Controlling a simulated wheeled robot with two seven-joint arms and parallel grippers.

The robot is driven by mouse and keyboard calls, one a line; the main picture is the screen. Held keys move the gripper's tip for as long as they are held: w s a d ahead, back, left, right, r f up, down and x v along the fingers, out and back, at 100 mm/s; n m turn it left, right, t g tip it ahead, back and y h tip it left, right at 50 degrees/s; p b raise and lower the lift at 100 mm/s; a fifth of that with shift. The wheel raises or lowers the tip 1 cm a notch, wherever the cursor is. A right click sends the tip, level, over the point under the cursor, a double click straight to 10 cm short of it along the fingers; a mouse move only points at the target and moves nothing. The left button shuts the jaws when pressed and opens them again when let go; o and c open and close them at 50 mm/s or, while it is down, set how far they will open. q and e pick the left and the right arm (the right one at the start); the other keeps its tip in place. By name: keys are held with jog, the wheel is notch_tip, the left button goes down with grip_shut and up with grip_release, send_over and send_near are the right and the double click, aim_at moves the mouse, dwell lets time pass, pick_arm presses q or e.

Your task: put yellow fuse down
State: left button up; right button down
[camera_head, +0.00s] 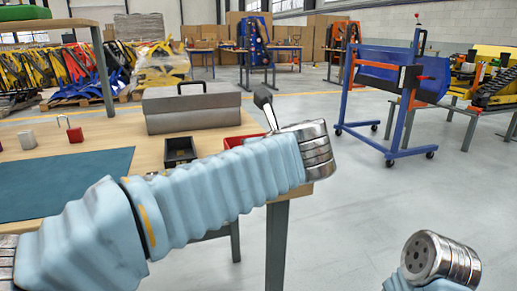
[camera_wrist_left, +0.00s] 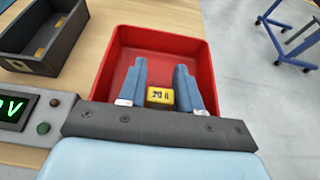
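The yellow fuse (camera_wrist_left: 160,96), with dark lettering that looks like "20 A", sits between the two blue fingers of my left gripper (camera_wrist_left: 160,88) in the left wrist view. Both fingers appear to touch its sides, so the gripper looks shut on it. A red bin (camera_wrist_left: 199,46) lies beneath and beyond the fingers; its visible floor is bare. In the head view only a little of the red bin (camera_head: 246,139) shows behind my left arm; the fuse and left fingers are hidden. My right arm's wrist end shows at lower right, without a visible gripper.
A black bin (camera_wrist_left: 74,31) with small yellowish pieces stands left of the red bin; it also shows in the head view (camera_head: 180,151). A grey case (camera_head: 192,107) stands behind the bins. A green readout (camera_wrist_left: 12,108) shows at left. A teal mat (camera_head: 60,180) covers the table's left.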

pick_arm(q)
jog(key=o, duration=0.3)
jog(key=shift+r, duration=0.15)
jog(key=p+v, duration=0.1)
jog(key=v, duration=1.1)
jog(key=shift+p, duration=0.3)
